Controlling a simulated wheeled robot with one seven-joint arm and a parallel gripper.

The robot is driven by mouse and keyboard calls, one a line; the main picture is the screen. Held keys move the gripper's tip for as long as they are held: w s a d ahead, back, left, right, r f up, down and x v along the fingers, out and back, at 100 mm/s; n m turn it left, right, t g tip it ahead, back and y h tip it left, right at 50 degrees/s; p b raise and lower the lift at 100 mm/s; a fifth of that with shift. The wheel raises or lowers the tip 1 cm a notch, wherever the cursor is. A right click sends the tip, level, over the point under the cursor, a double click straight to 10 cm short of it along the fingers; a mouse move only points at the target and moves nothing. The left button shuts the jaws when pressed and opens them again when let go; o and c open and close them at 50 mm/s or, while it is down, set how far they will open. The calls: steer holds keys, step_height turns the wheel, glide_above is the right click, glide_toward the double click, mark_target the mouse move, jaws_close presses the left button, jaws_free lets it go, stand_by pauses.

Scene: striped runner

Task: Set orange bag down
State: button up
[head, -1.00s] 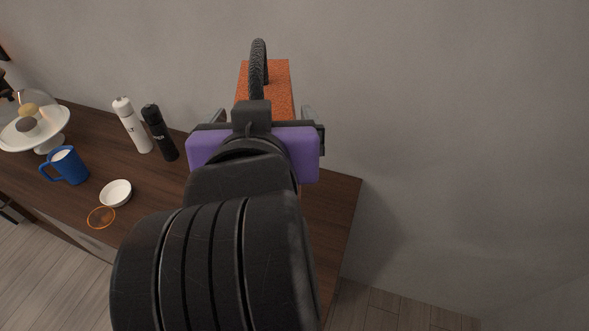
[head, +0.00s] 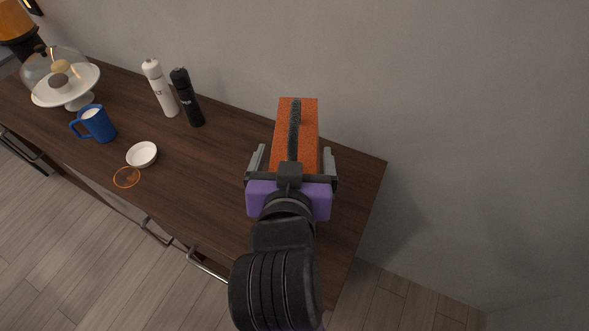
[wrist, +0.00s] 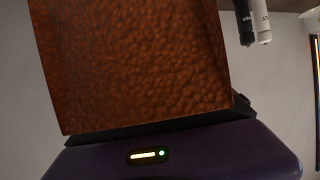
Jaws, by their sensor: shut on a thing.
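The orange bag (head: 309,138) has a textured surface and a dark braided handle (head: 294,130) lying along its top. My gripper (head: 291,165), with a purple body and grey fingers on either side, is shut on the bag near the right end of the dark wooden counter (head: 225,182). In the wrist view the bag (wrist: 135,60) fills most of the picture, right in front of the gripper. The bag's underside is hidden, so I cannot tell whether it touches the counter.
A black bottle (head: 187,97) and a white bottle (head: 160,88) stand left of the bag. Further left are a white bowl (head: 142,154), an orange ring (head: 126,177), a blue mug (head: 97,124) and a domed cake stand (head: 79,99). The wall is behind; bare counter lies between bowl and gripper.

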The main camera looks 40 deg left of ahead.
steer(key=shift+f, duration=2.45)
steer(key=o, duration=1.8)
steer(key=shift+f, duration=0.1)
steer(key=b+v, duration=0.1)
steer(key=v, duration=1.1)
steer(key=shift+d, duration=0.1)
